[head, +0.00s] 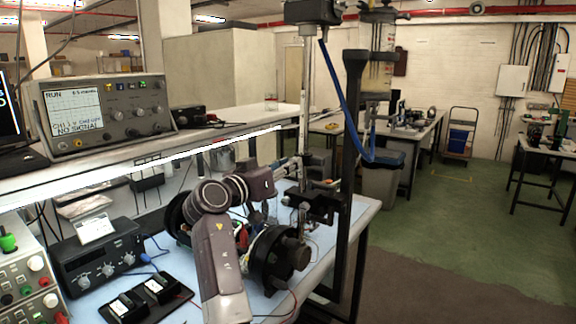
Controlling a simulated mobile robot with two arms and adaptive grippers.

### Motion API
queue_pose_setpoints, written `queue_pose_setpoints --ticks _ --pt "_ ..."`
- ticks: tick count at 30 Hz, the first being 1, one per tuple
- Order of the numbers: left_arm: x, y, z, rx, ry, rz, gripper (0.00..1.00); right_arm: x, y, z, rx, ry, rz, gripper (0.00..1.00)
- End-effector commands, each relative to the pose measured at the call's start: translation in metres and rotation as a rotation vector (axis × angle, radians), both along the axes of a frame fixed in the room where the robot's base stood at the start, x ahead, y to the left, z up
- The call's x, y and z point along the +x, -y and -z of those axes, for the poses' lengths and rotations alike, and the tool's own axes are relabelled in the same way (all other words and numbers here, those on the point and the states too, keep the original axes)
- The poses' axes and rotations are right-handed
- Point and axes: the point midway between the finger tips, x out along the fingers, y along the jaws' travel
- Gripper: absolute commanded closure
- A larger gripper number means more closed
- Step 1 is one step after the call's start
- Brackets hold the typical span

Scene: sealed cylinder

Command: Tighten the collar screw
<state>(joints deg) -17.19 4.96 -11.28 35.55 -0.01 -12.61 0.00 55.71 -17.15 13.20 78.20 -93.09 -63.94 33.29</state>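My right arm rises from the bottom middle and bends right. Its gripper (296,168) is at the vertical metal rod (304,95), small and partly merged with the dark parts there. I cannot tell whether its fingers are open or touching anything. The rod hangs from a dark box (312,12) at the top. A dark clamp-like block (319,206) sits lower on this stand, just below and right of the gripper. The collar and its screw cannot be made out at this size. My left gripper is not in view.
A dark upright post (352,150) stands just right of the rod, with a blue hose (345,105) near it. A light blue bench top (357,215) lies below. An oscilloscope (105,115) stands on the shelf at left. Black instruments (100,262) crowd the front left.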

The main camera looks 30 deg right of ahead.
Motion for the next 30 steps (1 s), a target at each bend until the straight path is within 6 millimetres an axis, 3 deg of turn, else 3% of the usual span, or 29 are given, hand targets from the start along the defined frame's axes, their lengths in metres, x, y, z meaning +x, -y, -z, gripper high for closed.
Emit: queue_pose_setpoints --ticks 5,17,30 --pt "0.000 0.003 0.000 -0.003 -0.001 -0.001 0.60 0.000 0.000 0.000 0.000 0.000 0.000 1.00" --pt "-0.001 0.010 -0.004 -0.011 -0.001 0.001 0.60 0.000 0.001 -0.001 -0.025 -0.059 -0.004 1.00" --pt "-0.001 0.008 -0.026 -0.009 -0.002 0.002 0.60 -0.001 0.001 -0.003 -0.157 -0.382 -0.035 1.00"
